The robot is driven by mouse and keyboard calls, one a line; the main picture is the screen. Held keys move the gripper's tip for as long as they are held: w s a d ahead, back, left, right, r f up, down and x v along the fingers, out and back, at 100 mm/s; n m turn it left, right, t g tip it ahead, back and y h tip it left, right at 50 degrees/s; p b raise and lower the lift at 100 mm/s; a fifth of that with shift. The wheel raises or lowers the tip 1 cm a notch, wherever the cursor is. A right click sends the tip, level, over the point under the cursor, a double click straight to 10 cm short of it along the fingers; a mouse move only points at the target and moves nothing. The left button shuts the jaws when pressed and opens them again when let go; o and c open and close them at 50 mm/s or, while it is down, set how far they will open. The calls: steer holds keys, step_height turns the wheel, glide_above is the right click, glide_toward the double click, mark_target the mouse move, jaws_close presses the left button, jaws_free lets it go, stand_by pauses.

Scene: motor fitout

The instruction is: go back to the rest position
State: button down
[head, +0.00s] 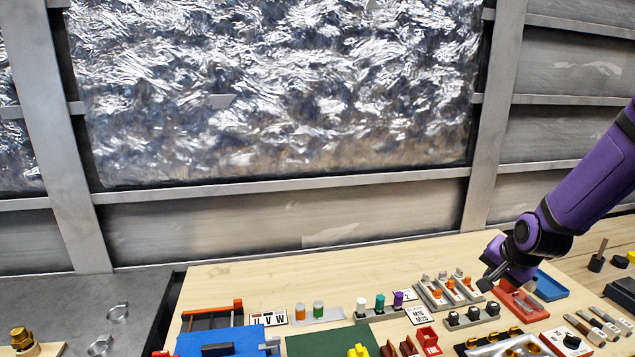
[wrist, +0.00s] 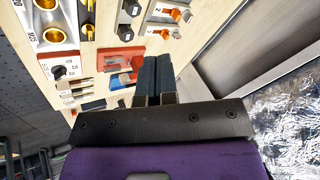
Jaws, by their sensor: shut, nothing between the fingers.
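My purple arm reaches in from the right in the head view. My gripper (head: 487,283) is at its end, over the right part of the wooden bench, close to a red tray (head: 521,304). In the wrist view the two dark fingers of my gripper (wrist: 153,75) are together with nothing between them. The red tray also shows in the wrist view (wrist: 119,58), beyond the fingers. I cannot tell the exact height of the fingertips above the bench.
A grey rack with orange and white parts (head: 445,292) stands just left of my gripper. A blue tray (head: 551,287) lies behind the red one. Black knobs on a light strip (head: 473,314) are in front. A metal-framed wall (head: 280,226) stands behind the bench.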

steer(key=s+a+r+n, duration=0.4)
steer(key=s+r, duration=0.7)
steer(key=s, duration=0.2)
steer(key=s+a+r+n+g, duration=0.1)
steer(key=s+a+r+n, duration=0.4)
steer(key=s+r, duration=0.7)
steer(key=s, duration=0.2)
steer(key=shift+s+a+r, duration=0.2)
steer(key=shift+s+r, duration=0.1)
